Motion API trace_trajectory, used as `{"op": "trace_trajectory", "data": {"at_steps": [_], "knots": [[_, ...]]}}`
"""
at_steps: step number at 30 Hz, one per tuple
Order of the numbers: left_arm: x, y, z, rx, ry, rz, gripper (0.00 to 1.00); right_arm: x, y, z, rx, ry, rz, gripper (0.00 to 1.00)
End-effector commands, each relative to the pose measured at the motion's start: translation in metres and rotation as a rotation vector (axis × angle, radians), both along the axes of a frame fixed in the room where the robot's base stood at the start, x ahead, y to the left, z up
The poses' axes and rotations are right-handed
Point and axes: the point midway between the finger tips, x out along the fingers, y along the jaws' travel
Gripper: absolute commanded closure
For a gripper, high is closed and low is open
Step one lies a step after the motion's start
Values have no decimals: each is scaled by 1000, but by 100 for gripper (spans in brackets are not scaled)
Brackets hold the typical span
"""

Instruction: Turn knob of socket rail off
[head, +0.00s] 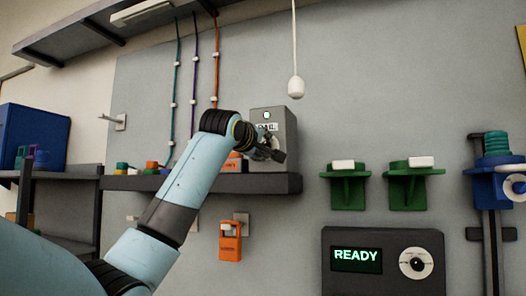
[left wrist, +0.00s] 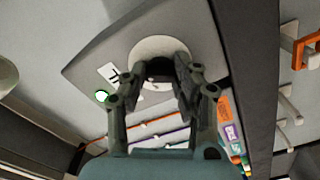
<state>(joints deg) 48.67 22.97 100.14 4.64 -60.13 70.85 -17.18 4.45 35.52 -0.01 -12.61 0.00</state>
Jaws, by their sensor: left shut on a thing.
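The socket rail's grey box (head: 287,125) stands on the dark wall shelf, its label partly covered by my gripper. In the left wrist view the grey box (left wrist: 110,62) shows a small label, a lit green-white lamp (left wrist: 101,97) and a round pale dial (left wrist: 150,48). The dark knob (left wrist: 158,67) sits at the middle of the dial. My left gripper (head: 268,150) is at the box's front; in the wrist view its fingers (left wrist: 166,78) are closed around the knob and hide much of it. My right gripper is not in view.
The dark shelf (head: 225,184) runs below the box. A white pull (head: 296,87) hangs on a cord above right. An orange handset (head: 230,242) hangs below the shelf. Green brackets (head: 348,188) and a READY panel (head: 384,275) are to the right.

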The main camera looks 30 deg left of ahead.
Motion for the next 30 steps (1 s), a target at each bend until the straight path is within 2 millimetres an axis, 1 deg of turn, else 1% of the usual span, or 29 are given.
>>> {"op": "trace_trajectory", "data": {"at_steps": [1,30], "knots": [[0,0,-3,-39,-9,0,100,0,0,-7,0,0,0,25],[1,0,-7,-932,-220,2,100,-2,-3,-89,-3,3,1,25]]}}
